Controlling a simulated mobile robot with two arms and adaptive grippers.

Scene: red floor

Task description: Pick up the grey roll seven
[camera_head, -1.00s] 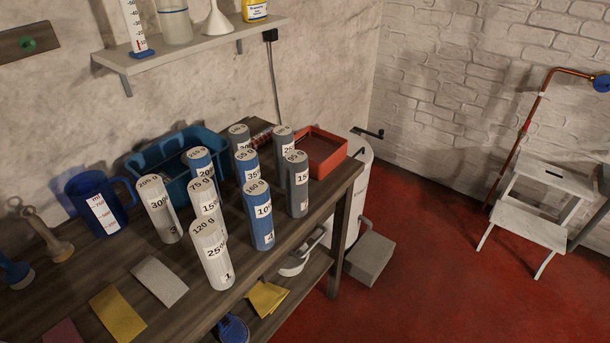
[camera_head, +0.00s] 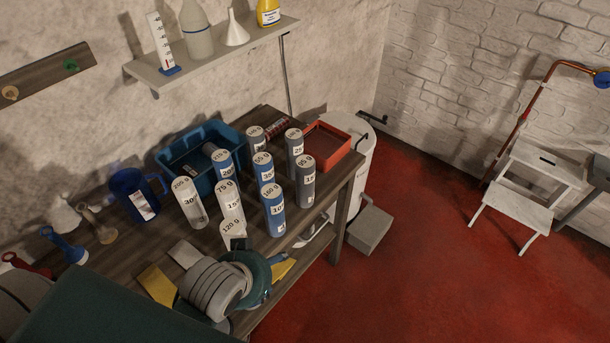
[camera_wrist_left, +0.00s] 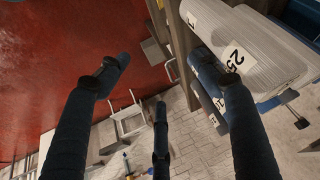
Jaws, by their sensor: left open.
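Three grey rolls stand upright at the back right of the group on the bench: one at the far left (camera_head: 256,142), one in the middle (camera_head: 294,150), one nearest (camera_head: 305,187). Their small lower numbers are unreadable, so I cannot tell which is seven. My left gripper (camera_head: 245,282) is over the bench's front edge, in front of the rolls, partly covering the nearest white roll (camera_head: 232,232). In the left wrist view, the left gripper's fingers (camera_wrist_left: 168,82) are spread wide and empty. My right gripper is not in view.
Blue rolls (camera_head: 273,213) and white rolls (camera_head: 189,205) crowd around the grey ones. A blue crate (camera_head: 170,155) stands behind, a red tray (camera_head: 338,137) at the right end, a blue jug (camera_head: 128,200) at left. A shelf (camera_head: 215,55) hangs above.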

